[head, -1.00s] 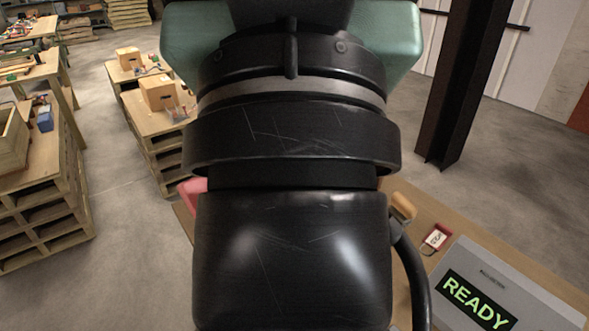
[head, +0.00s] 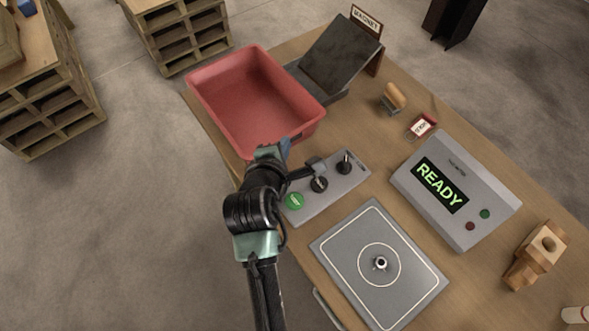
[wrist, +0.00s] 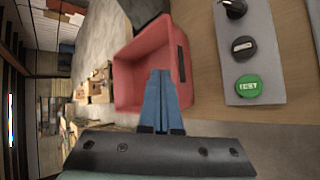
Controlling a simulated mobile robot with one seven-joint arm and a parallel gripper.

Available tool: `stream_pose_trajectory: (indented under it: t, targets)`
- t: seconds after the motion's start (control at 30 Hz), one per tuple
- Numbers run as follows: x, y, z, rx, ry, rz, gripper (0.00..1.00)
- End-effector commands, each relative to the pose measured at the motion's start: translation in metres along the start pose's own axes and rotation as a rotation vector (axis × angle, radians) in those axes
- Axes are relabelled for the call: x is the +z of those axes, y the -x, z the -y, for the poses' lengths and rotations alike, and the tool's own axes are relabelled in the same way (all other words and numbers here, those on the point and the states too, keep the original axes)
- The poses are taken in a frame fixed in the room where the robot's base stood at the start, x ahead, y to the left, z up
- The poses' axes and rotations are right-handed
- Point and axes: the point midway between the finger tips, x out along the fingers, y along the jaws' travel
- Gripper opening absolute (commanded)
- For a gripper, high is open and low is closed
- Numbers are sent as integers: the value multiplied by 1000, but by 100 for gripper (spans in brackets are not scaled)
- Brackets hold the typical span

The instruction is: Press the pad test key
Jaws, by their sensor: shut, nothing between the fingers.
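The green test key (head: 294,201), a round button, sits at the near-left end of a grey control strip (head: 322,199) on the table. In the wrist view the key (wrist: 248,86) reads "TEST" and lies to the right of my fingers. My gripper (head: 284,148) has blue fingers and hangs near the red tray's front edge, apart from the key. In the wrist view the gripper (wrist: 161,75) is shut and empty, with the fingers in front of the tray. The grey test pad (head: 340,256) has a white circle with a small metal ring-shaped piece (head: 380,263) at its centre.
The red tray (head: 309,117) is empty at the table's far left. Two black knobs (head: 319,184) share the strip. A grey box (head: 483,192) shows "READY". A magnet-labelled chute (head: 343,55), a wooden-handled stamp (head: 395,97) and a wooden block (head: 537,255) stand around.

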Motion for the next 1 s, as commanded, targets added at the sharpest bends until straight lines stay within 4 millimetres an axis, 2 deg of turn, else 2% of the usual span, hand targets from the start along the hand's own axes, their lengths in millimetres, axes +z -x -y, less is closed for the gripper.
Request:
stream_pose_trajectory:
  t: [0.03, 0.1, 0.2, 0.27, 0.77, 1.0]
  targets:
    - [-2, 2, 20, -60, 94, 1, 0]
    - [-4, 1, 46, -121, 203, -1, 0]
    - [-4, 1, 69, -176, 304, -4, 0]
    - [-5, 1, 77, -192, 336, -6, 0]
    - [-6, -2, 83, -199, 351, -7, 0]
    - [-11, -12, 98, -198, 351, -7, 0]
